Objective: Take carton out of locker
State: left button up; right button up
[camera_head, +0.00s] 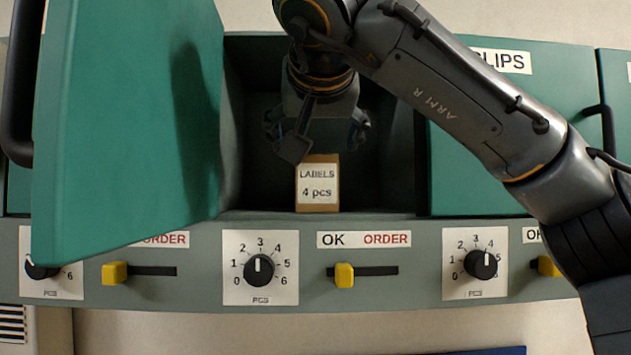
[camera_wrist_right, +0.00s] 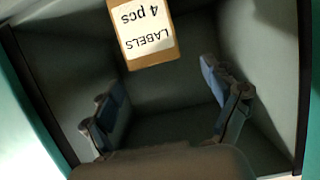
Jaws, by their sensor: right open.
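The carton (camera_head: 318,184) is a small brown box with a white label reading "LABELS 4 pcs". It stands upright on the floor of the open locker (camera_head: 285,214). In the right wrist view the carton (camera_wrist_right: 145,35) appears upside down at the top, beyond the fingertips. My right gripper (camera_head: 317,130) is inside the locker mouth, above the carton in the head view. It is open and empty, and its two fingers (camera_wrist_right: 168,105) are spread wide, apart from the carton. My left gripper is not in view.
The green locker door (camera_head: 130,120) stands open at the left, its black handle (camera_head: 20,85) at the far left. Closed lockers (camera_head: 560,90) are on the right. Below runs a panel with dials (camera_head: 260,268) and yellow sliders (camera_head: 345,276). My right arm crosses the upper right.

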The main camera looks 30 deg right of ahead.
jog(key=x, duration=0.1)
jog(key=p+x, duration=0.1)
jog(key=x, duration=0.2)
jog(key=shift+w+d+r, duration=0.2)
jog(key=shift+w+d, duration=0.1)
jog(key=p+x, duration=0.1)
jog(key=x, duration=0.2)
jog(key=shift+d+f, duration=0.15)
jog(key=shift+d, duration=0.05)
jog(key=shift+w, duration=0.15)
jog(key=shift+a, duration=0.1)
jog(key=shift+c, duration=0.2)
jog(key=shift+s, duration=0.2)
jog(key=c, duration=1.5)
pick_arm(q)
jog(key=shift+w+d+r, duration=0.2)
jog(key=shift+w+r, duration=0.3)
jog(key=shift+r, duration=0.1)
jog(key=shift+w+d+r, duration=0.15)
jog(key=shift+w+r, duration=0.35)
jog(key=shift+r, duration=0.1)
pick_arm(e)
jog(key=shift+c, duration=0.2)
